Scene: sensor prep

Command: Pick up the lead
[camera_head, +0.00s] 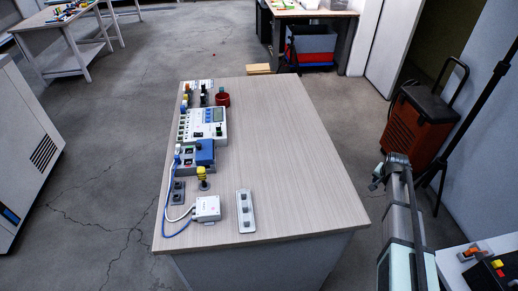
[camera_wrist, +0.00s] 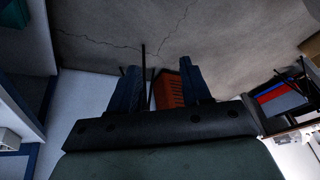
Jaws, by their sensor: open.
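A thin lead, blue along much of its length (camera_head: 165,215), curves along the front left edge of the table (camera_head: 300,150). It runs by a small white box (camera_head: 207,208) and up toward a block with a blue part (camera_head: 204,152). A white lead lies close to it, and I cannot tell where each one ends. My gripper (camera_head: 380,178) is off the table's right side, well apart from the lead. In the wrist view my gripper (camera_wrist: 162,76) is open, with nothing between its fingers; the lead does not show there.
A grey strip with knobs (camera_head: 245,211), a yellow-topped post (camera_head: 202,176), a panel device (camera_head: 207,125) and a red cup (camera_head: 223,99) stand on the table. Its right half is clear. An orange wheeled case (camera_head: 414,122) and a dark pole are at right.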

